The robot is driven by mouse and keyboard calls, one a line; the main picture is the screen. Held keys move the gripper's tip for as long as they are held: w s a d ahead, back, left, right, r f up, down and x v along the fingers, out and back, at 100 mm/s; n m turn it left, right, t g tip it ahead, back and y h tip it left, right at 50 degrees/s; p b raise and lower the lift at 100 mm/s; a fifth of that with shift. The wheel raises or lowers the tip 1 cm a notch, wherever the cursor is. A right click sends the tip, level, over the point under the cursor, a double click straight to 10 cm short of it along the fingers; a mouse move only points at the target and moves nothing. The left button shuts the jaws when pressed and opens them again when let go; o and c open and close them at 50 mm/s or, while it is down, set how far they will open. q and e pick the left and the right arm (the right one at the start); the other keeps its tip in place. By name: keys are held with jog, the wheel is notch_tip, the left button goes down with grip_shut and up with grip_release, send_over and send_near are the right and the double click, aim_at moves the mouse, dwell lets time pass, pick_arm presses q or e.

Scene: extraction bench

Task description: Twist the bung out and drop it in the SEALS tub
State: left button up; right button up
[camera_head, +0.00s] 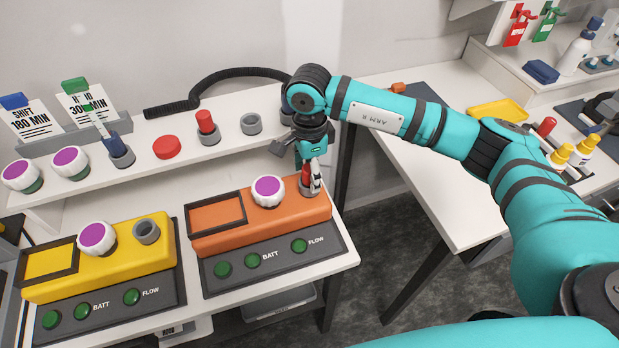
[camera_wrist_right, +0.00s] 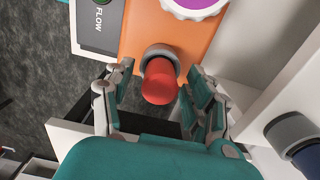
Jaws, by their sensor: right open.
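The red bung (camera_wrist_right: 159,82) stands in the grey socket (camera_wrist_right: 164,54) at the end of the orange unit (camera_head: 240,240). In the head view the bung (camera_head: 305,177) is partly hidden by my right gripper (camera_head: 311,176). My right gripper (camera_wrist_right: 158,90) is open, with one finger on each side of the bung; the wrist view shows gaps between the fingers and it. My left gripper is in neither view. I see no tub that reads SEALS.
A yellow unit (camera_head: 105,262) with an open grey socket (camera_head: 146,230) stands to the left. The shelf behind holds a red plug in a grey holder (camera_head: 207,127), a red disc (camera_head: 167,147) and a grey ring (camera_head: 251,124). A yellow tray (camera_head: 497,111) lies on the right bench.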

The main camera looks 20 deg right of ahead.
jog(key=m, duration=0.3)
jog(key=shift+f+b, duration=0.1)
jog(key=shift+b, duration=0.2)
jog(key=m, duration=1.2)
jog(key=shift+c, duration=0.4)
